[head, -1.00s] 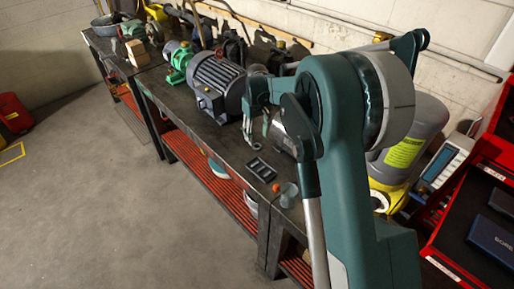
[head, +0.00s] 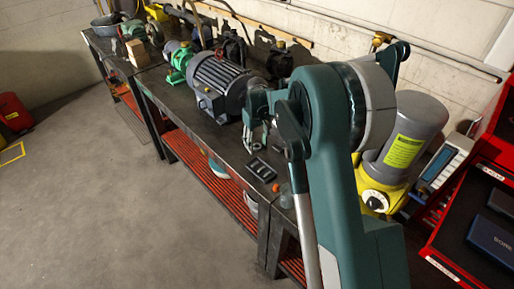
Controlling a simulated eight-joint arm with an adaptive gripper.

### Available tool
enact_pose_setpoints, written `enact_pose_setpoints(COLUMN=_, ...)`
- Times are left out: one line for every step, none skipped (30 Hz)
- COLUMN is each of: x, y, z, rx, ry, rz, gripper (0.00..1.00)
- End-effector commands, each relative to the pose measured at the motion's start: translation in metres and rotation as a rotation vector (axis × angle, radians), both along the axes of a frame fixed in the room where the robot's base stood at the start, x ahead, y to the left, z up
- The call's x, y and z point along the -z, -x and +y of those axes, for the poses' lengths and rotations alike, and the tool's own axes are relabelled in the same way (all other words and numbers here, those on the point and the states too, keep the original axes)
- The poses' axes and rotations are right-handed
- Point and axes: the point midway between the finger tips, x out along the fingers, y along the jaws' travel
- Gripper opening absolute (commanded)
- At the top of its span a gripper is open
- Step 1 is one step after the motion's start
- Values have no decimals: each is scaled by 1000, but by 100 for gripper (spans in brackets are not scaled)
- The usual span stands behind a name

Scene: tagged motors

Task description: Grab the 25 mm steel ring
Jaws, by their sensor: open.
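My gripper (head: 255,143) hangs over the bench in the head view, just right of the large grey motor. Its fingers are small and partly overlapped by my arm, and they look open. I cannot make out a steel ring with certainty. Any small ring under or behind the gripper is hidden by my arm. A black slotted tray (head: 260,169) lies on the bench (head: 228,151) just in front of the gripper, apart from it.
A large grey motor (head: 219,82) stands left of the gripper, with a green pump (head: 178,60) beyond it. A small orange piece (head: 276,187) and a clear cup (head: 287,196) sit near the bench's front edge. A yellow-and-grey machine (head: 405,145) and red drawers (head: 455,235) are at right.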

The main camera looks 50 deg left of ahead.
Motion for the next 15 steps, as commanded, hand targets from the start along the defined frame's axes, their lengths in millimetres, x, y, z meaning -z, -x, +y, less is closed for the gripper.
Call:
enact_pose_setpoints(x=0, y=0, z=0, rx=0, ry=0, rz=0, gripper=43)
enact_pose_setpoints(x=0, y=0, z=0, rx=0, ry=0, rz=0, gripper=43)
enact_pose_setpoints(x=0, y=0, z=0, rx=0, ry=0, rz=0, gripper=43)
enact_pose_setpoints(x=0, y=0, z=0, rx=0, ry=0, rz=0, gripper=43)
enact_pose_setpoints(x=0, y=0, z=0, rx=0, ry=0, rz=0, gripper=43)
enact_pose_setpoints(x=0, y=0, z=0, rx=0, ry=0, rz=0, gripper=43)
enact_pose_setpoints(x=0, y=0, z=0, rx=0, ry=0, rz=0, gripper=43)
enact_pose_setpoints(x=0, y=0, z=0, rx=0, ry=0, rz=0, gripper=43)
enact_pose_setpoints(x=0, y=0, z=0, rx=0, ry=0, rz=0, gripper=43)
enact_pose_setpoints(x=0, y=0, z=0, rx=0, ry=0, rz=0, gripper=41)
enact_pose_setpoints(x=0, y=0, z=0, rx=0, ry=0, rz=0, gripper=37)
enact_pose_setpoints(x=0, y=0, z=0, rx=0, ry=0, rz=0, gripper=31)
enact_pose_setpoints(x=0, y=0, z=0, rx=0, ry=0, rz=0, gripper=28)
enact_pose_setpoints(x=0, y=0, z=0, rx=0, ry=0, rz=0, gripper=24)
enact_pose_setpoints(x=0, y=0, z=0, rx=0, ry=0, rz=0, gripper=18)
